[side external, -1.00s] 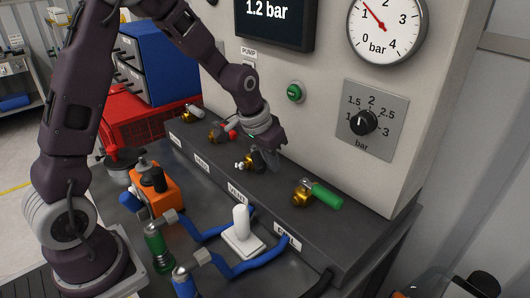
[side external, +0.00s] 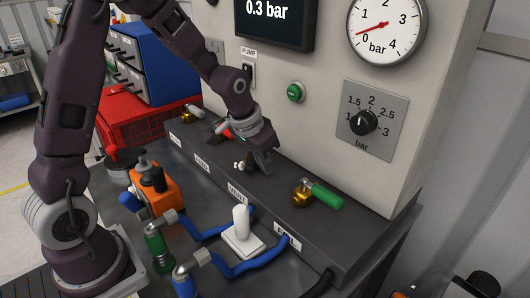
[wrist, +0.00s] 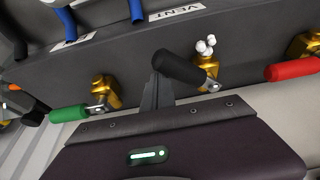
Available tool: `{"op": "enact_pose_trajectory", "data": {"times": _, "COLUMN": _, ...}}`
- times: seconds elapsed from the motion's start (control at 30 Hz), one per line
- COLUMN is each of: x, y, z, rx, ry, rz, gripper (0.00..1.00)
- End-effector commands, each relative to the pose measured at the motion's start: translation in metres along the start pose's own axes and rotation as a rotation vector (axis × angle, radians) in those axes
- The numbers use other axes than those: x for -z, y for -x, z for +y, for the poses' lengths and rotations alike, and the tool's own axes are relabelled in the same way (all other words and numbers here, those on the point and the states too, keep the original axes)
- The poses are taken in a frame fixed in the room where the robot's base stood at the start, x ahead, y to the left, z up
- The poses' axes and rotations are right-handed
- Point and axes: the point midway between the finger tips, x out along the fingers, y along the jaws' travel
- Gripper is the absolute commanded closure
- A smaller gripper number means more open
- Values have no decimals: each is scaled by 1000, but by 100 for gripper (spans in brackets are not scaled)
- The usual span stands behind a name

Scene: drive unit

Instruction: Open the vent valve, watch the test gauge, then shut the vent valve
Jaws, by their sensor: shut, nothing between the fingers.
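The vent valve (wrist: 207,74) has a brass body, a black handle (wrist: 180,66) and small white fittings, and sits near the VENT label (wrist: 177,12). In the wrist view the handle slants from the body up and left. My gripper (wrist: 158,92) is shut and empty, its fingers close beside the handle's free end; I cannot tell if they touch. In the side view my gripper (side external: 264,166) is low over the dark bench ledge and hides most of the valve. The round gauge (side external: 386,30) reads about 0.3, and the display (side external: 270,12) shows 0.3 bar.
A green-handled valve (side external: 318,195) stands to the right in the side view. A red-handled valve (wrist: 296,69) is on the vent valve's other side. A black knob (side external: 363,122) and green button (side external: 295,92) are on the panel. Blue hoses (side external: 230,268) run in front.

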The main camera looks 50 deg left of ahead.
Motion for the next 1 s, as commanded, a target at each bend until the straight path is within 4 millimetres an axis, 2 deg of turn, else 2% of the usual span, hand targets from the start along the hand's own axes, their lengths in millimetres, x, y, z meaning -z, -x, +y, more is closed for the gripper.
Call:
{"op": "enact_pose_trajectory", "data": {"times": 0.23, "x": -12, "y": 4, "z": -5, "rx": 0, "ry": 1, "rz": -1, "gripper": 100}}
{"op": "enact_pose_trajectory", "data": {"times": 0.63, "x": 2, "y": 2, "z": 2, "rx": 0, "ry": 0, "rz": 1, "gripper": 100}}
{"op": "enact_pose_trajectory", "data": {"times": 1.0, "x": 9, "y": 58, "z": 2, "rx": 2, "ry": 0, "rz": 3, "gripper": 100}}
